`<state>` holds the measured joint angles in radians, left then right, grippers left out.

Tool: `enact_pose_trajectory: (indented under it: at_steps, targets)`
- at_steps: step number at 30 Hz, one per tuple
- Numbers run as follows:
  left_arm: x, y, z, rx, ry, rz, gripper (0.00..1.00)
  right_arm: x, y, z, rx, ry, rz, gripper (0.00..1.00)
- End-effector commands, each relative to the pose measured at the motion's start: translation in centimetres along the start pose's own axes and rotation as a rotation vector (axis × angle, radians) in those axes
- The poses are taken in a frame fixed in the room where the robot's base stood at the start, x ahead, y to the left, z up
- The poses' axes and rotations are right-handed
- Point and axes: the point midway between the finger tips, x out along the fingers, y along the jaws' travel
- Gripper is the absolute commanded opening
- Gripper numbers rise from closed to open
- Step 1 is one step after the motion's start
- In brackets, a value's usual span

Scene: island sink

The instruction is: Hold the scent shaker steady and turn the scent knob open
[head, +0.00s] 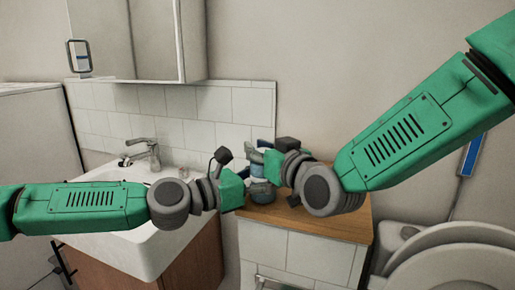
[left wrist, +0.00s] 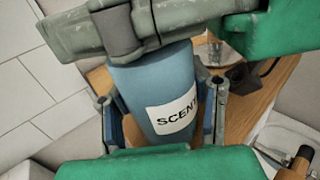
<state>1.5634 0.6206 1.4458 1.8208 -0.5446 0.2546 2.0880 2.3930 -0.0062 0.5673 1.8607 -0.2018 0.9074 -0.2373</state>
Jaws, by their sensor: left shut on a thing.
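The scent shaker (left wrist: 150,88) is a blue cylinder with a white label reading "SCENT" in the left wrist view. In the head view its blue body (head: 262,197) shows in part between my grippers, over the wooden counter. My left gripper (head: 254,188) is shut around the shaker's body, with a finger on each side in the left wrist view. My right gripper (head: 259,164) is at the shaker's top, and its grey-green parts cross over that top in the left wrist view. The scent knob is hidden behind them, so I cannot tell whether the right jaws grip it.
The wooden counter (head: 335,222) has free room to the right of the shaker. A white sink (head: 135,245) with a grey faucet (head: 146,150) is at the left. A mirrored cabinet (head: 140,40) hangs above the tiled wall.

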Motion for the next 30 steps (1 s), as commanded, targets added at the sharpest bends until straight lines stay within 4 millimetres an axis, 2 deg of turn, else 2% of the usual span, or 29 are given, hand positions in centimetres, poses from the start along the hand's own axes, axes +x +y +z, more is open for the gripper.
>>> enact_pose_trajectory:
  at_steps: [26, 27, 28, 29, 30]
  targets:
    - [-0.15, 0.59, -0.09, -0.004, 0.0, 0.013, 0.11, -0.1, 0.07, 0.07, 0.001, -0.001, -0.078, 0.0]
    - [-0.16, 0.61, -0.09, -0.004, 0.0, 0.013, 0.11, -0.1, 0.08, 0.07, 0.001, -0.001, -0.078, 0.18]
    - [-0.16, 0.62, -0.09, -0.004, 0.0, 0.013, 0.11, -0.09, 0.07, 0.07, 0.001, -0.001, -0.078, 0.28]
    - [-0.17, 0.61, -0.09, -0.003, 0.0, 0.013, 0.11, -0.09, 0.05, 0.07, 0.001, -0.001, -0.078, 0.37]
    - [-0.16, 0.56, -0.09, -0.003, 0.0, 0.012, 0.11, -0.08, 0.02, 0.06, 0.001, -0.001, -0.078, 0.37]
